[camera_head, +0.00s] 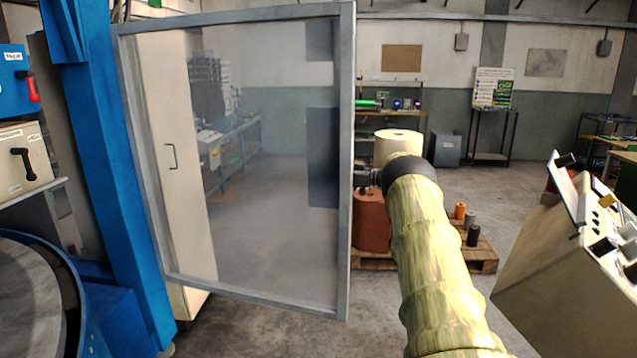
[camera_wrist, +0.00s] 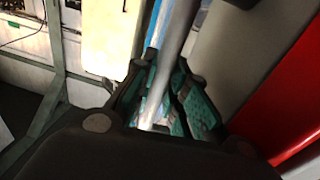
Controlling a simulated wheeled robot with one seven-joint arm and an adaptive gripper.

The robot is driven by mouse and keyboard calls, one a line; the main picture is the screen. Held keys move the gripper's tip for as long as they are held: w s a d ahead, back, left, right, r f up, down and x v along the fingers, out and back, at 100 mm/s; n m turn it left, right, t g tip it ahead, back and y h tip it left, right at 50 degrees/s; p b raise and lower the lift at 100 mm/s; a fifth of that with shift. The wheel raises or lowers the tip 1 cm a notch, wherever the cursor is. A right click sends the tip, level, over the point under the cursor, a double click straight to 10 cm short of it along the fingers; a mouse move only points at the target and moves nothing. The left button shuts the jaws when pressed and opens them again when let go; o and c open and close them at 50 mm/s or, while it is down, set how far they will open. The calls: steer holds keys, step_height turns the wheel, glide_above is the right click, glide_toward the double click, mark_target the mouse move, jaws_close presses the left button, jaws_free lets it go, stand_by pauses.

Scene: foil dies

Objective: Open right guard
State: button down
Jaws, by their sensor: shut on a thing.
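The right guard (camera_head: 347,90) is a clear panel in a grey metal frame. It stands out from the blue machine post (camera_head: 112,190), with a gap at the bottom above the floor. My gripper (camera_head: 362,178) is at the frame's right edge, about mid-height. In the wrist view, its teal-padded fingers (camera_wrist: 168,100) are shut around a grey bar (camera_wrist: 180,35) of the guard. I cannot tell whether this bar is a handle or the frame edge itself. The fingertips are partly hidden in the head view.
A control console (camera_head: 570,260) stands close on the right. A pallet (camera_head: 485,262) with large rolls and small spools lies behind my arm. A round machine table (camera_head: 30,300) is at the lower left. Bare floor (camera_head: 260,335) shows below the guard.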

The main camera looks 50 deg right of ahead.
steer(key=shift+w+d, duration=0.35)
steer(key=shift+d, duration=0.4)
